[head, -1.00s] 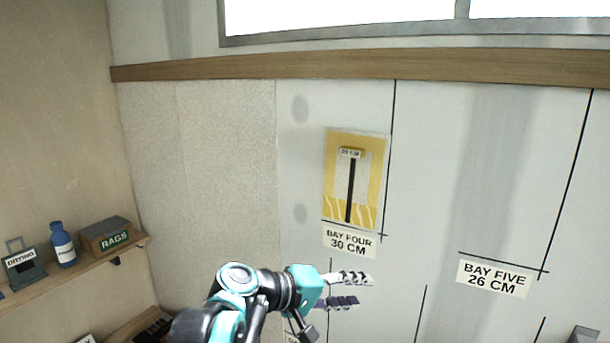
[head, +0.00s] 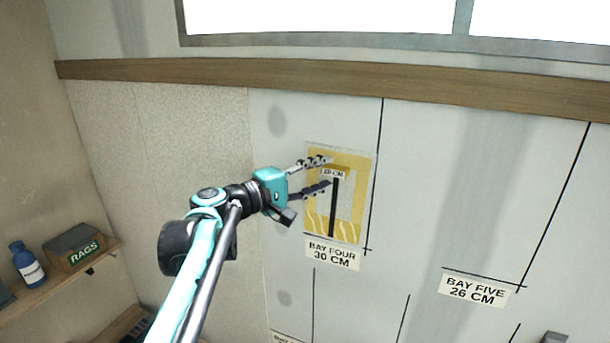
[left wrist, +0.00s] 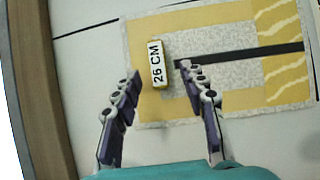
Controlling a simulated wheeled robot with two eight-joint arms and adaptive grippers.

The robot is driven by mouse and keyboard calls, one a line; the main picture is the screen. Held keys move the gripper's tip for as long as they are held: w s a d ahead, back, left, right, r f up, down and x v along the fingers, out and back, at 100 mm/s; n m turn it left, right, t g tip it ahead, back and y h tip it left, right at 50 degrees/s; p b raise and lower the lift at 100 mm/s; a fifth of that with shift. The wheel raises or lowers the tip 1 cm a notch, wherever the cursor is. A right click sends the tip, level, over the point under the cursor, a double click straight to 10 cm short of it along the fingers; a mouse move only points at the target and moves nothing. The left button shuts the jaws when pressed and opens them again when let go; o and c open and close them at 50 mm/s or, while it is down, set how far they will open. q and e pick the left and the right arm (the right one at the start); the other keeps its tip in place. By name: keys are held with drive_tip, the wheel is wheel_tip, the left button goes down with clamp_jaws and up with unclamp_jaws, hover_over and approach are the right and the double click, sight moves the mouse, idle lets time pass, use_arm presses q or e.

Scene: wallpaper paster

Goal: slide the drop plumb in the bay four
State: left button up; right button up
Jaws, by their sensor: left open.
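The bay four panel (head: 357,192) is a yellow-bordered board on the wall with a pale centre and a dark vertical slot (head: 334,215). The bay four sign (head: 333,254) below reads 30 CM. My left gripper (head: 322,174) is open in front of the panel's upper part. In the left wrist view its fingers (left wrist: 160,72) are spread, with the block showing between and beyond them. My right gripper is not in view.
A wooden rail (head: 300,84) runs along the wall above the panel. The bay five sign (head: 473,290) is to the right. A shelf (head: 75,268) with a rags box (head: 76,247) and a blue bottle (head: 27,266) is at the left.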

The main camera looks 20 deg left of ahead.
use_arm(q)
drive_tip(key=shift+w+d, duration=0.25)
drive_tip(key=shift+w, duration=0.25)
drive_tip(key=shift+w+d, duration=0.2)
drive_tip(key=shift+d, duration=0.05)
drive_tip(key=shift+s+r, duration=0.1)
clamp_jaws()
drive_tip(key=shift+a, duration=0.2)
